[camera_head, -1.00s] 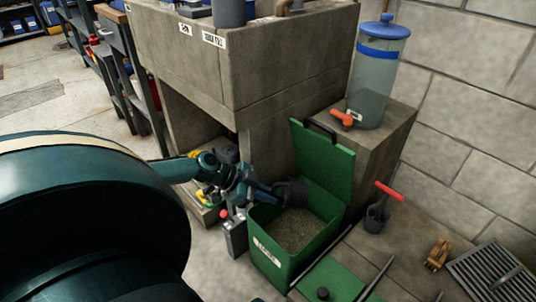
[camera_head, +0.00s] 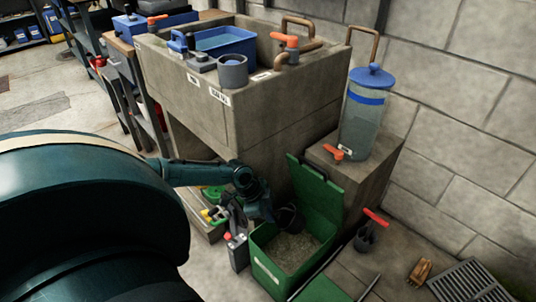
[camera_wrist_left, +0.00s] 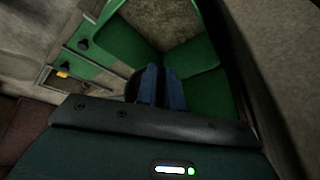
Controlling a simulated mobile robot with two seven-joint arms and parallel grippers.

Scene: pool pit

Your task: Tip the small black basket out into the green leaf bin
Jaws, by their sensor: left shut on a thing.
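The green leaf bin (camera_head: 270,272) stands open on the floor, its lid (camera_head: 316,200) raised at the back. Brown-grey matter covers its inside. The small black basket (camera_head: 288,219) is at the bin's left rear side, over the opening, its mouth seeming tilted toward the bin. My left gripper (camera_head: 268,212) is shut on the basket, reaching in from the left. In the left wrist view the fingers (camera_wrist_left: 161,88) point into the green bin, and the dark basket (camera_wrist_left: 133,88) is mostly hidden behind them. My right gripper is not in view.
A concrete sink (camera_head: 260,120) with a blue tub (camera_head: 224,42) stands behind. A clear canister with blue lid (camera_head: 364,125) stands on a block right of the bin. A floor grate (camera_head: 470,283) is at lower right.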

